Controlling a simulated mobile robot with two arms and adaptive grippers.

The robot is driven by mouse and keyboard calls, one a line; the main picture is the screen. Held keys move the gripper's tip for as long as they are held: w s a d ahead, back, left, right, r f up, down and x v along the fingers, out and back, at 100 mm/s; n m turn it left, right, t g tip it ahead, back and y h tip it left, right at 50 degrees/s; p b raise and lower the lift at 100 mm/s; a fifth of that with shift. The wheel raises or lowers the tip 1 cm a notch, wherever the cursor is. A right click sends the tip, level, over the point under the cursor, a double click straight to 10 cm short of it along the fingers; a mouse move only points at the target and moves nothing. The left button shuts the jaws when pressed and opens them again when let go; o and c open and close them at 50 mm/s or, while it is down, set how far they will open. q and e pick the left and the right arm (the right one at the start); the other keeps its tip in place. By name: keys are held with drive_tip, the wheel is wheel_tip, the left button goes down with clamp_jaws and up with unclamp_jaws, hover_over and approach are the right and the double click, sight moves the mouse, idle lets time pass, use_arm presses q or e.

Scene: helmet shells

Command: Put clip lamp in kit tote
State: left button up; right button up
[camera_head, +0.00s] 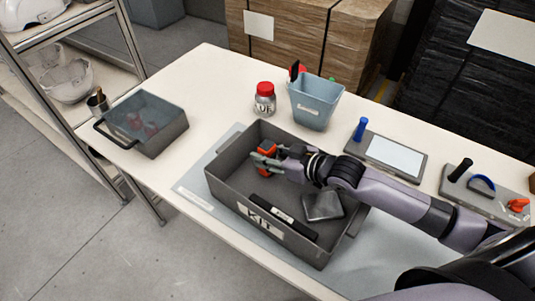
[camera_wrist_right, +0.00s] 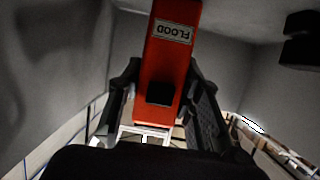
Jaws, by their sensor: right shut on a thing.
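The clip lamp looks like a red-orange block (camera_head: 267,146). A label on it reading FLOOD shows upside down in the right wrist view (camera_wrist_right: 172,65). My right gripper (camera_head: 264,161) is shut on it, with one finger on each side of it (camera_wrist_right: 160,95). Gripper and lamp are inside the grey kit tote (camera_head: 228,193), near its back left part. The tote has a KIT label on its front wall. I cannot tell whether the lamp touches the tote floor. My left gripper is not in view.
A dark bar (camera_head: 283,215) and a grey block (camera_head: 323,206) lie in the tote. Behind it stand a red-lidded jar (camera_head: 265,102) and a blue-grey bin (camera_head: 314,103). A see-through lidded box (camera_head: 160,137) stands left. Tool boards (camera_head: 404,170) lie right.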

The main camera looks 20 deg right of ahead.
sight(275, 157)
drive_tip(key=shift+f, duration=0.15)
drive_tip(key=o, duration=1.2)
drive_tip(key=shift+c, duration=0.2)
drive_tip(key=shift+s+d+r, duration=0.2)
drive_tip(key=shift+s+d, duration=0.05)
drive_tip(key=shift+s, duration=0.05)
drive_tip(key=v, duration=0.5)
drive_tip(key=shift+s+d, duration=0.15)
drive_tip(key=shift+s+d+r, duration=0.3)
drive_tip(key=shift+s+r, duration=0.1)
drive_tip(key=shift+s, duration=0.15)
